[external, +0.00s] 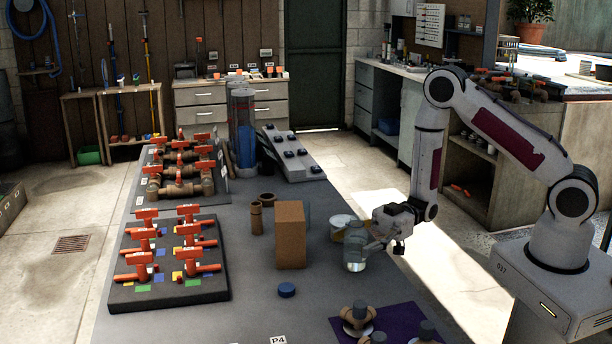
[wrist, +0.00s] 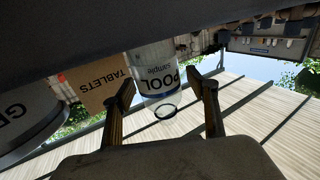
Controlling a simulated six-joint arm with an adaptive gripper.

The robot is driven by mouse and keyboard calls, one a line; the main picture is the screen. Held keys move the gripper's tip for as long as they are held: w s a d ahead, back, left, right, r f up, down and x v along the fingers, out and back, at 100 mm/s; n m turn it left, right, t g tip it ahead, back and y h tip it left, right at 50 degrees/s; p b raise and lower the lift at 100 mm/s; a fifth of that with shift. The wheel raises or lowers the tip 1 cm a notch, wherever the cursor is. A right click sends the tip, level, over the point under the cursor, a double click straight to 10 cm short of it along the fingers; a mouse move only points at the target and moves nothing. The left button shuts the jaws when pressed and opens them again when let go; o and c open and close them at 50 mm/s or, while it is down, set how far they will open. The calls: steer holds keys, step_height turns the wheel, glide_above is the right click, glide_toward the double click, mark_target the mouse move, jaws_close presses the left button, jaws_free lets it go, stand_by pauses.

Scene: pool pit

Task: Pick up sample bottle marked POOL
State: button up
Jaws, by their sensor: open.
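The sample bottle marked POOL (wrist: 156,72) is clear, with a white label, and shows between my two fingers in the wrist view. A dark ring shows just below it in that picture. In the external view the bottle (external: 355,259) stands on the grey table, right of the cardboard box. My gripper (external: 371,240) is open at the bottle's upper right side. In the wrist view my gripper (wrist: 167,92) has one finger on each side of the bottle's picture, with gaps. Contact with the bottle cannot be made out.
A cardboard box (external: 290,235), marked TABLETS in the wrist view (wrist: 104,88), stands close left of the bottle. A pale round tub (external: 342,221) is just behind it. A purple mat (external: 400,322) with valve-like parts is at front right.

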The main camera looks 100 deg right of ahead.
steer(key=shift+c, duration=0.3)
steer(key=c, duration=1.2)
steer(key=shift+c, duration=0.2)
steer(key=shift+r, duration=0.45)
step_height(320, 180, up, 9)
stand_by(0.6)
stand_by(0.8)
